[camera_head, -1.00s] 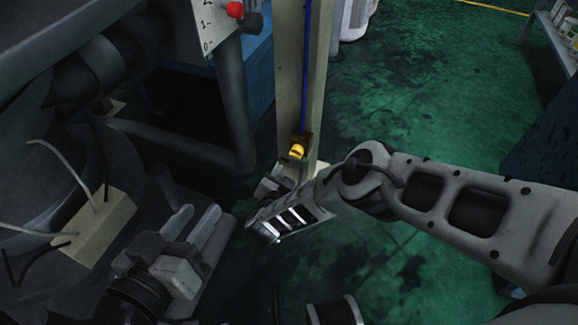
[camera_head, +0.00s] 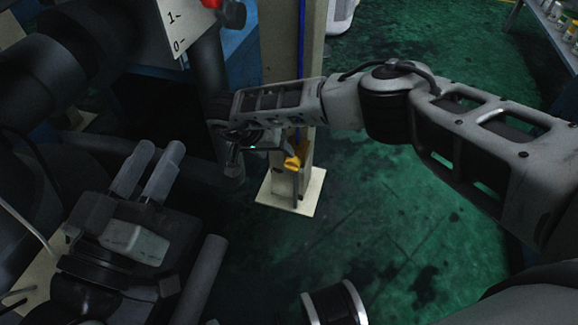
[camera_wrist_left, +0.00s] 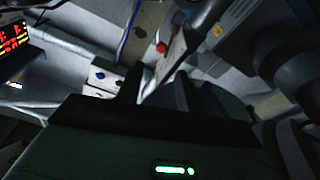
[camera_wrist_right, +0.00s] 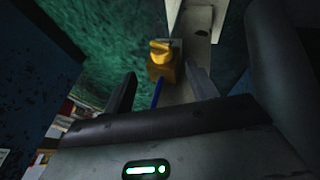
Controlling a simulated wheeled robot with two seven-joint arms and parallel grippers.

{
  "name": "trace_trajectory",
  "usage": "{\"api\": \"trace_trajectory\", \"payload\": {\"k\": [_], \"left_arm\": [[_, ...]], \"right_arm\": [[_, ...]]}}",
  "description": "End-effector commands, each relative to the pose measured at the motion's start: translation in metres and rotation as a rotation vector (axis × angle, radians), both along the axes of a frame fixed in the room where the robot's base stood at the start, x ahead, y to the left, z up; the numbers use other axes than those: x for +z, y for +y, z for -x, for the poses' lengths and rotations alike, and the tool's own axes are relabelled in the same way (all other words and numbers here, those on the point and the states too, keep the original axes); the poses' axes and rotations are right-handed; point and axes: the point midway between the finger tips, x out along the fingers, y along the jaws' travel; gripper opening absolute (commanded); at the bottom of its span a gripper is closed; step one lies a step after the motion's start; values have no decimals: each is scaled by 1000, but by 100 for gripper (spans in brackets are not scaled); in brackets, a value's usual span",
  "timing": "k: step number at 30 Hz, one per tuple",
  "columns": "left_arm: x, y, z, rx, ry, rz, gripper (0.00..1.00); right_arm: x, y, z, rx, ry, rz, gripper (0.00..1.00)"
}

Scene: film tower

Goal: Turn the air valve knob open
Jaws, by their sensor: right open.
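The yellow air valve knob (camera_head: 291,163) sits on a small brass-coloured valve body low on a beige post (camera_head: 285,60). A blue line runs down the post to the valve. My right gripper (camera_head: 268,150) is beside the valve, just left of the knob. In the right wrist view the knob (camera_wrist_right: 160,48) and valve body (camera_wrist_right: 162,70) lie ahead, between the open fingers. The fingers hold nothing; whether one touches the valve I cannot tell. My left gripper (camera_head: 159,153) is open and empty at lower left, away from the valve.
The post stands on a pale base plate (camera_head: 302,192) on a green floor (camera_head: 400,220), clear to its right. Dark pipes (camera_head: 205,100) and a white scale plate (camera_head: 180,25) are at the left. A shelf (camera_head: 545,30) is at the upper right.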

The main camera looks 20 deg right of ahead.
Motion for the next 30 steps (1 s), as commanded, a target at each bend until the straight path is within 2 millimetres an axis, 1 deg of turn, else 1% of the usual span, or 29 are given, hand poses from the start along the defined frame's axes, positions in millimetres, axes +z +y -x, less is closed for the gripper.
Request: {"api": "trace_trajectory", "payload": {"k": [1, 3, 9, 12, 15, 18, 27, 29, 30], "left_arm": [[3, 1, -3, 7, -73, -18, 36], [15, 2, -4, 20, -176, -44, 36], [47, 3, 0, 48, -464, -108, 36], [59, 2, 5, 57, -581, -132, 36], [68, 1, 10, 60, -662, -148, 36], [72, 0, 13, 63, -705, -155, 36], [75, 0, 14, 65, -720, -159, 36], [75, 0, 14, 65, -720, -158, 36], [75, 0, 14, 65, -720, -158, 36]], "right_arm": [[-16, -6, -2, -3, 0, 0, 57], [-30, -13, -4, -3, 1, 1, 57], [-63, -31, -11, -3, -2, 1, 57], [-75, -37, -14, -1, -2, 0, 57], [-82, -42, -15, -1, -2, 0, 57], [-85, -44, -16, 0, -2, 0, 57], [-85, -45, -16, 0, -2, 0, 57], [-85, -45, -17, 0, -2, 0, 41], [-85, -45, -17, 0, -2, 0, 30]]}}
